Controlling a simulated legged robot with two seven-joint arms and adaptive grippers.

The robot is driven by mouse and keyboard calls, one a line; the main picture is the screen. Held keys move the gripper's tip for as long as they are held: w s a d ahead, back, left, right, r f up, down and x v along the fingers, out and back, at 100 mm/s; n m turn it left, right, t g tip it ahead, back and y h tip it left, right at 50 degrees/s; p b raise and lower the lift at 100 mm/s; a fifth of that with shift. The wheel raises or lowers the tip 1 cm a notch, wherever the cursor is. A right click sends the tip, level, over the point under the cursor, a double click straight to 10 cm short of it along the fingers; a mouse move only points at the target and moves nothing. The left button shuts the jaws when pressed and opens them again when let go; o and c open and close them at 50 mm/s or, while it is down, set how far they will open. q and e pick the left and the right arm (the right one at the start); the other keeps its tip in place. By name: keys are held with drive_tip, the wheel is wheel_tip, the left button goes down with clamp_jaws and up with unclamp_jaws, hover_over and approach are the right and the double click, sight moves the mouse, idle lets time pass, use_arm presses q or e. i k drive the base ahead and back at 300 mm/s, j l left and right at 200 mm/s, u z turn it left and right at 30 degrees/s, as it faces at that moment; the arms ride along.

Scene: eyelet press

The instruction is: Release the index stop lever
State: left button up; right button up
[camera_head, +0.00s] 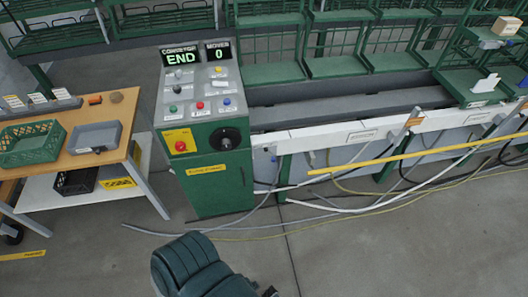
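A green and grey control console (205,165) stands left of centre, its displays reading END and 0. Its top carries several small coloured knobs and buttons, with labels too small to read. The front has a red button (180,146) on a yellow plate and a black round knob (225,139). A slim upright lever-like piece (413,118) stands at the conveyor's front rail, right of centre. I cannot tell which part is the index stop lever. Neither gripper can be made out in the head view.
A wooden-topped bench (75,168) with a green crate (30,143) and grey tray (94,138) stands left. A yellow bar (420,153) runs along the conveyor front. Cables lie on the floor.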

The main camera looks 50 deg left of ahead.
sight(273, 160)
drive_tip(key=u, duration=1.5)
